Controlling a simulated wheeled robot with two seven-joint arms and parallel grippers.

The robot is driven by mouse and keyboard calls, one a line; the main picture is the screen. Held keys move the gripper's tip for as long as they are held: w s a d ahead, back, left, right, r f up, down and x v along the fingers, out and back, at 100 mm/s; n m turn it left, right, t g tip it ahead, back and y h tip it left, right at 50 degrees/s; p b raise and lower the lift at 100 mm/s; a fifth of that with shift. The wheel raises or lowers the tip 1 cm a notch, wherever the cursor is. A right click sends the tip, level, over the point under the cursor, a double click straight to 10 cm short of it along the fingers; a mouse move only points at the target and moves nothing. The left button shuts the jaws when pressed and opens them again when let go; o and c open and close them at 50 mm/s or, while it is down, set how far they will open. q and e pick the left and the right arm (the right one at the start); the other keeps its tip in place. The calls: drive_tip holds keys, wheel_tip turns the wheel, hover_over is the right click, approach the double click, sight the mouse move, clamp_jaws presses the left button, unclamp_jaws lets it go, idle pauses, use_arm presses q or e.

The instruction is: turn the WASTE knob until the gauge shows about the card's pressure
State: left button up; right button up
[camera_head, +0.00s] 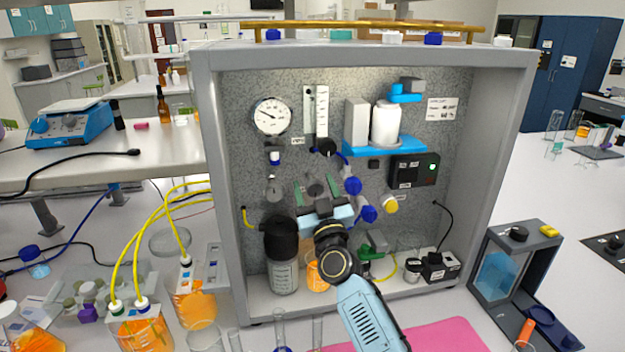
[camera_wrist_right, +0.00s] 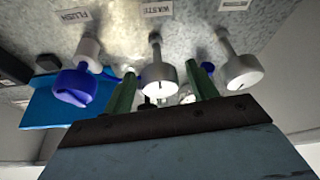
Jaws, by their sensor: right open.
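The WASTE knob (camera_wrist_right: 160,84) is a grey-white round knob on a stem, under the WASTE label in the right wrist view. It also shows small in the head view (camera_head: 315,188). My right gripper (camera_wrist_right: 162,92) is open, with one green finger on each side of this knob. I cannot tell whether the fingers touch it. In the head view my right gripper (camera_head: 316,189) reaches up to the panel from below. The round white gauge (camera_head: 271,116) is at the panel's upper left; its dark needle shows but the scale is too small to read. The white card (camera_head: 442,109) at upper right is unreadable.
A blue knob (camera_wrist_right: 73,88) by the FLUSH label and another grey knob (camera_wrist_right: 241,70) flank the WASTE knob closely. A black-topped bottle (camera_head: 282,262) stands below the panel, left of my arm. An orange-filled vessel (camera_head: 319,275) stands beside my wrist.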

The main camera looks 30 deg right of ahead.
drive_tip(key=shift+x, duration=1.05)
drive_tip(key=c, duration=1)
